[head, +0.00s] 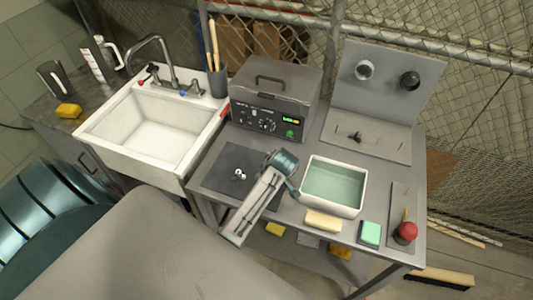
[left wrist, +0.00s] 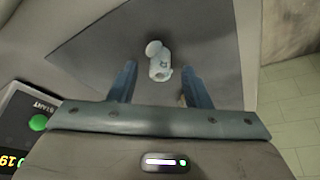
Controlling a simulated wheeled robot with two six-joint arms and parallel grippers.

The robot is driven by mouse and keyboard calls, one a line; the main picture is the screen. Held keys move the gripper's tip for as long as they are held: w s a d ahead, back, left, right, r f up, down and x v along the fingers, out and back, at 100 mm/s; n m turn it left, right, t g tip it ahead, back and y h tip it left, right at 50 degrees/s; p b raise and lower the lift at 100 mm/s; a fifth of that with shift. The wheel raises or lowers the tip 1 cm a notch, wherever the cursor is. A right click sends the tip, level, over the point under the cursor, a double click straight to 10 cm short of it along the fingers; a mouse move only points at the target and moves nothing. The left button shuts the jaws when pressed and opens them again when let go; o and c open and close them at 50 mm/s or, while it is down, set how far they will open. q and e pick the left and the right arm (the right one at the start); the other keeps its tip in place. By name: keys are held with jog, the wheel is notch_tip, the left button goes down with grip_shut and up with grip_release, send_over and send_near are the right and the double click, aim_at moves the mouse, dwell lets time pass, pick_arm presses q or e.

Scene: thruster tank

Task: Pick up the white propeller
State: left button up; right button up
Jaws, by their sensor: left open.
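A small white part with a rounded end, which I take for the white propeller, lies on the dark mat (head: 215,168) at the left of the grey bench. It is tiny in the head view (head: 240,174) and clearer in the left wrist view (left wrist: 160,68). My left gripper (left wrist: 158,75) is open and empty, its two blue fingers apart on either side of the part in the picture. I cannot tell the height above it. My right gripper is not in view.
A grey cleaner box (head: 270,95) stands behind the mat. A water-filled tank (head: 363,196) stands to the right, with a pale yellow block (head: 323,220), a green sponge (head: 369,233) and a red knob (head: 406,231) near it. A white sink (head: 88,134) adjoins on the left.

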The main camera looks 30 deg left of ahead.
pick_arm(q)
grip_shut()
jog(key=shift+r, duration=0.1)
